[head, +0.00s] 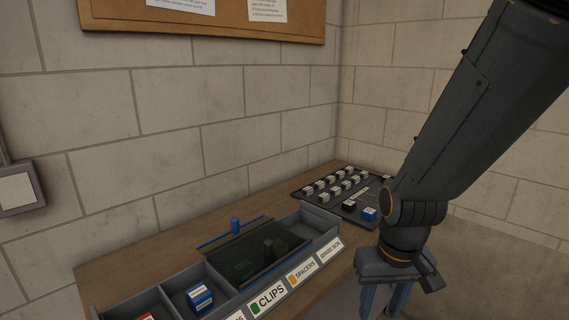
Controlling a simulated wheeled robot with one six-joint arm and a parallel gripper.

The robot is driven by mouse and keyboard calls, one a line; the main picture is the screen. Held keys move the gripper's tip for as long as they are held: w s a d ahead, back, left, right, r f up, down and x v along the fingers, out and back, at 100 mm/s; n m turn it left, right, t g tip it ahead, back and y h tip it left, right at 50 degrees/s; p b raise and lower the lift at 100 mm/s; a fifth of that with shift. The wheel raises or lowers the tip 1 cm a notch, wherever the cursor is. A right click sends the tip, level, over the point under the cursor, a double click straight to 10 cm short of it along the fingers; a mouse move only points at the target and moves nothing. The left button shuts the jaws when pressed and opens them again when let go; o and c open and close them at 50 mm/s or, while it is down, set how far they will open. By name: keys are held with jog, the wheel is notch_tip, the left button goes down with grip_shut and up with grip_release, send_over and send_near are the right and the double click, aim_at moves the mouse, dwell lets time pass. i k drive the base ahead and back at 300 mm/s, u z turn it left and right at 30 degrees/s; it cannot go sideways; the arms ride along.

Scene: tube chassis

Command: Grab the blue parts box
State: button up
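A small blue box with a white label (199,297) sits in a compartment of the grey divided tray (160,297), at the lower left in the head view. Another small blue block with a light top (369,214) is at the near right edge of the dark board. I cannot tell from the picture which of the two is the parts box. My gripper (384,306) points down at the lower right, apart from both, right of the tray and nearer than the board. Its two fingers are spread with a gap between them and nothing visible in it.
The tray stands on a wooden bench (150,256), with labels along its front. A dark board (322,189) holds several small blocks. A red-and-white box (146,317) is partly cut off. Block walls stand behind.

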aim_at(199, 298)
jog(key=u, duration=0.1)
jog(key=k, duration=0.45)
jog(key=u, duration=0.4)
jog(key=i, duration=0.9)
jog(key=z, duration=0.05)
